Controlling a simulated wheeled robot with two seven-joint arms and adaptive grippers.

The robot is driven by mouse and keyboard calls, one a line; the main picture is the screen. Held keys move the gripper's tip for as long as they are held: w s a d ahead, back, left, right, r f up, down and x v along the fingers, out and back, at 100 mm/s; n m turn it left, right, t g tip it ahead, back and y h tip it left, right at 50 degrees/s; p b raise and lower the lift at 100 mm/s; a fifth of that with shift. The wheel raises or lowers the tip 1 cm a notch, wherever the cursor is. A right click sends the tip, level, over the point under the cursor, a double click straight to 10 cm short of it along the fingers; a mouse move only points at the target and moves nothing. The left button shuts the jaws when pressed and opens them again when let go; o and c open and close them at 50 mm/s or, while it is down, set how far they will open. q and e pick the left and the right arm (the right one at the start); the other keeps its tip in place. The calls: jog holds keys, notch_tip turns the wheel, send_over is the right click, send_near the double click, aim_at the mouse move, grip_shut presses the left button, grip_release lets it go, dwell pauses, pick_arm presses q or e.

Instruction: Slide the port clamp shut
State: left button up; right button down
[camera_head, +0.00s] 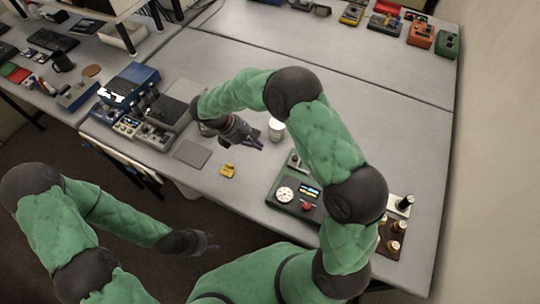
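I cannot make out the port clamp for certain at this size. A small pale metallic cylinder (276,127) stands upright on the grey table. A small yellow piece (228,171) lies on the table nearer to me. A green-framed panel (286,196) with a round white dial, a small screen and a red knob sits to the right. My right gripper (257,143) is over the table, left of and nearer than the cylinder; its finger gap is too small to judge. My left gripper (211,244) hangs in front of the table, away from these objects; its opening is unclear.
A flat grey square (192,154) lies left of the yellow piece. Blue and grey instruments (153,132) stand at the left edge. A brown block with brass fittings (391,240) is at the right, partly behind my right arm. The table's middle is mostly clear.

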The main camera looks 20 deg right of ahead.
send_near(292, 162)
jog(key=f, duration=0.3)
jog(key=shift+w+a+f, duration=0.15)
jog(key=shift+a+f, duration=0.1)
jog(key=shift+a, duration=0.05)
jog(key=d, duration=0.1)
jog(key=s+d, duration=0.1)
jog(key=shift+d+f, duration=0.15)
jog(key=shift+d, duration=0.25)
jog(key=shift+s+d+f, duration=0.1)
jog(key=shift+d, duration=0.2)
